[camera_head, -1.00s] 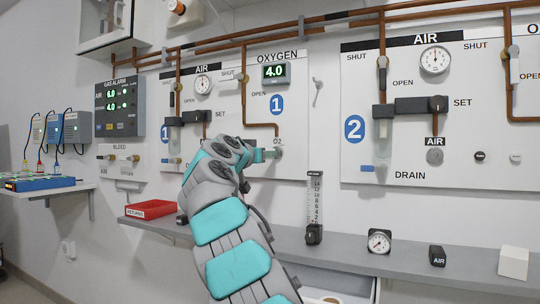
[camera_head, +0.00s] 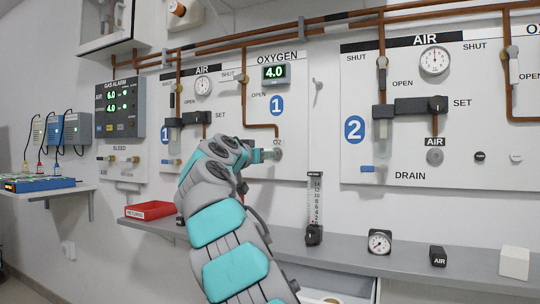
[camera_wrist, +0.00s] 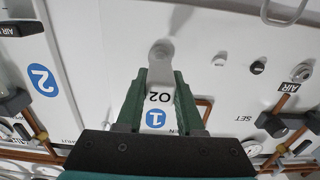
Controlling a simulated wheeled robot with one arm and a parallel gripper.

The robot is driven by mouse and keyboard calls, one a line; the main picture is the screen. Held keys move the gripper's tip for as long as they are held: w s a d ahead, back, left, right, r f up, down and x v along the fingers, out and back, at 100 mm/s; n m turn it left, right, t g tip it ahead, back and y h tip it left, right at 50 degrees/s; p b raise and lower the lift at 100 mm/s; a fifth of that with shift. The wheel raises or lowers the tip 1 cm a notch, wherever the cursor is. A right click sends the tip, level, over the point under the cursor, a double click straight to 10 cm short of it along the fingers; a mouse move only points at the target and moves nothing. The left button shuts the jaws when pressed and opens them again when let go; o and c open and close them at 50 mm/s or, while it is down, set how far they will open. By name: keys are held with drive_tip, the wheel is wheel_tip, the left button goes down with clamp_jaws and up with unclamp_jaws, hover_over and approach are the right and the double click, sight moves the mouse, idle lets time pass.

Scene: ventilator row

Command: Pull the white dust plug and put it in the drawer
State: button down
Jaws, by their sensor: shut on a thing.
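My gripper (camera_head: 265,155) is at the O2 outlet (camera_head: 278,154) on the panel marked 1, its fingers pointing at the wall. I cannot tell whether the plug still touches the outlet. In the head view my fingers mostly hide it. A drawer (camera_head: 345,283) under the shelf is open, with its light inside partly showing at the bottom edge; my arm hides its left part.
The grey shelf (camera_head: 410,262) runs below the panels. On it stand a red returns tray (camera_head: 149,210), a flowmeter (camera_head: 314,235), a round gauge (camera_head: 380,241), a black AIR block (camera_head: 438,256) and a white block (camera_head: 514,262). Copper pipes (camera_head: 330,22) run above.

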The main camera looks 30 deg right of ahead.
drive_tip(key=shift+a, duration=0.1)
drive_tip(key=b+v, duration=0.3)
drive_tip(key=v, duration=0.3)
drive_tip(key=shift+s+a+b, duration=0.3)
drive_tip(key=shift+b, duration=0.05)
idle(1.1)
